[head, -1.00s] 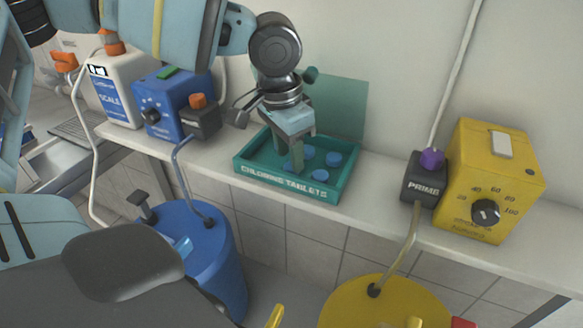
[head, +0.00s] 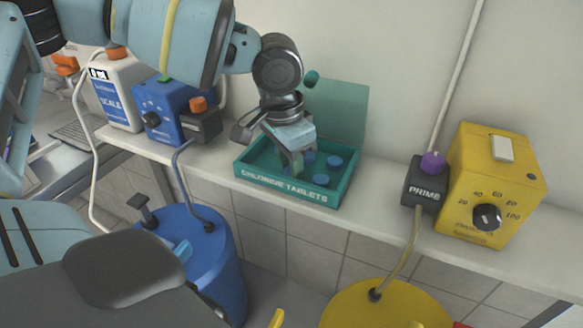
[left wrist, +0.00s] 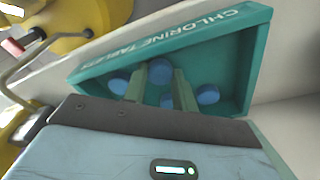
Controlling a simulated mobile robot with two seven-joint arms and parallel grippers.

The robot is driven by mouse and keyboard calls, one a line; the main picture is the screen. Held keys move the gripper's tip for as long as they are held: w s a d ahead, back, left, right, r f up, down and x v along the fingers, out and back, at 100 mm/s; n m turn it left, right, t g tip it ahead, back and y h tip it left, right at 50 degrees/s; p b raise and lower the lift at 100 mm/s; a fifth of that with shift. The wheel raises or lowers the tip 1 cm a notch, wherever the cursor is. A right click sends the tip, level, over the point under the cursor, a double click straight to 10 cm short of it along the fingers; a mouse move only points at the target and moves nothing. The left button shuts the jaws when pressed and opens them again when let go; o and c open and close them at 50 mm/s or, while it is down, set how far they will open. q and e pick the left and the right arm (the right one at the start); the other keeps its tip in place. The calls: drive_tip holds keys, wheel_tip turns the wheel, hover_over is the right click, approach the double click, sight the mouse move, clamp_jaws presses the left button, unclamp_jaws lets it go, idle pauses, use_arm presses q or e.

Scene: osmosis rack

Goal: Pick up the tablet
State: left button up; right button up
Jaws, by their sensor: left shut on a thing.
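The teal box (head: 265,183) labelled "CHLORINE TABLETS" stands open on the ledge, with several round blue tablets in it. My left gripper (head: 297,170) points down into the box. In the left wrist view, my left gripper (left wrist: 159,75) has a blue tablet (left wrist: 160,70) between its fingertips and is shut on it. Other tablets lie close around the fingers, one at the left (left wrist: 118,86) and one at the right (left wrist: 207,94). In the head view, the fingers largely hide the held tablet; a loose tablet (head: 320,179) shows beside them.
A black "PRIME" unit (head: 424,190) and a yellow dosing box (head: 500,180) stand right of the tablet box. A blue box (head: 170,105) and a white bottle (head: 118,90) stand left. Blue (head: 200,240) and yellow (head: 385,305) drums stand below the ledge.

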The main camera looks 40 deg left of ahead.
use_arm(q)
drive_tip(key=shift+r, duration=0.15)
wheel_tip(320, 180, up, 18)
drive_tip(key=p, duration=0.1)
idle(0.5)
